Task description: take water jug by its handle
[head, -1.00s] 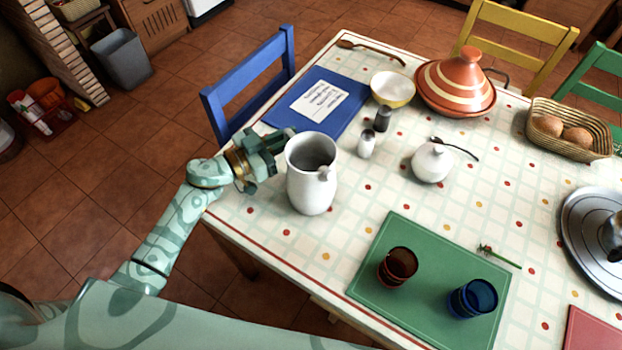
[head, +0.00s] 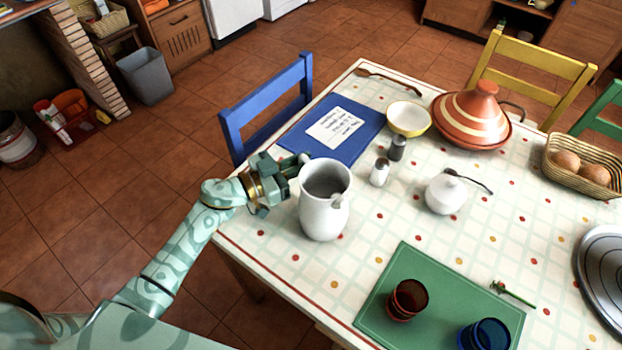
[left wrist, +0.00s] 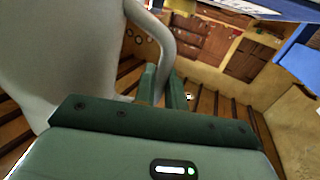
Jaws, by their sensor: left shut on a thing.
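The water jug (head: 325,212) is white, upright and open-topped. It stands on the table near the left edge. Its handle is mostly hidden in the head view. In the left wrist view the pale body of the jug (left wrist: 60,55) fills the left side, and its curved handle (left wrist: 166,42) comes down to my fingers. My left gripper (head: 291,170) is at the left side of the jug, shut on the handle. Its green fingers (left wrist: 163,88) also show in the left wrist view, on either side of the handle's lower part. My right gripper is not in view.
White and dark shakers (head: 380,172) and a sugar bowl (head: 446,196) stand right of the jug. A blue mat (head: 365,145) lies behind it. A green mat (head: 385,292) with two glasses lies in front right. A blue chair (head: 268,108) stands behind my gripper.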

